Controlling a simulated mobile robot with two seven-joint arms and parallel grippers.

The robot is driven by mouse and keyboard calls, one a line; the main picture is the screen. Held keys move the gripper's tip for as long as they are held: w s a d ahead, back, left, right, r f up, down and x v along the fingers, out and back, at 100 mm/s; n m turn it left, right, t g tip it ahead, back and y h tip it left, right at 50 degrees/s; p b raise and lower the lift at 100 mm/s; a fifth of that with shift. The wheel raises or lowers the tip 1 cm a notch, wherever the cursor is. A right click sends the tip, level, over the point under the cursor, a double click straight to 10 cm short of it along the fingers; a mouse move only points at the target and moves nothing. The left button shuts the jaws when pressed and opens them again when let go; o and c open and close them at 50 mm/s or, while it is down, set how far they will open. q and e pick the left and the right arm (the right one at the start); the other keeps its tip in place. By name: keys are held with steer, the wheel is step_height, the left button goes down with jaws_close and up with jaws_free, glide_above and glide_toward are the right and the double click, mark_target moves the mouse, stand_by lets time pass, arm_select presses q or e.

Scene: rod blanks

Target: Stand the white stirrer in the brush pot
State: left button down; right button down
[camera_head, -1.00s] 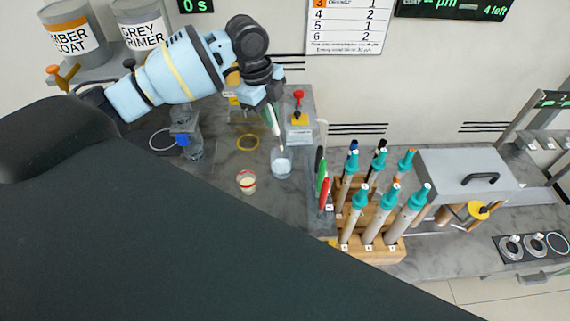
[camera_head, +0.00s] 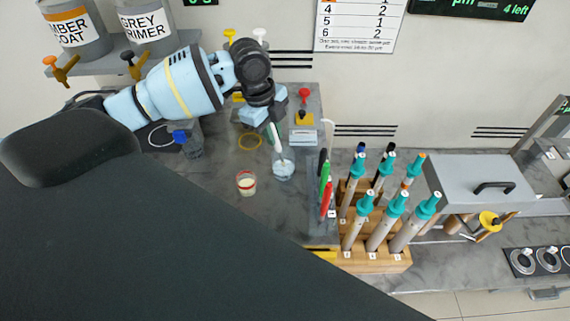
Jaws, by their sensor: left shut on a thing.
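My left gripper (camera_head: 268,117) points down and is shut on the white stirrer (camera_head: 277,140), near its upper end. The stirrer hangs slightly tilted. Its lower end overlaps the mouth of a clear pot (camera_head: 284,173), which looks like the brush pot and stands on the grey bench. The stirrer's tip appears to be inside the pot, but the depth is hard to judge. My right gripper is not in view.
A small cup with a red rim (camera_head: 246,184) stands left of the pot. Green (camera_head: 324,175) and red (camera_head: 327,200) handled tools stand to the right. Beyond them, a wooden rack (camera_head: 378,261) holds several teal-capped rods. A yellow ring (camera_head: 250,142) lies behind the cup.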

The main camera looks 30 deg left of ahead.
arm_select(q)
steer(key=c, duration=1.3)
jaws_free()
steer(key=shift+r, duration=0.2)
steer(key=r, duration=0.2)
steer(key=a+r, duration=0.1)
steer(key=r, duration=0.4)
steer(key=shift+s+a+r, duration=0.15)
steer(key=shift+s+r, duration=0.05)
steer(key=shift+s, duration=0.2)
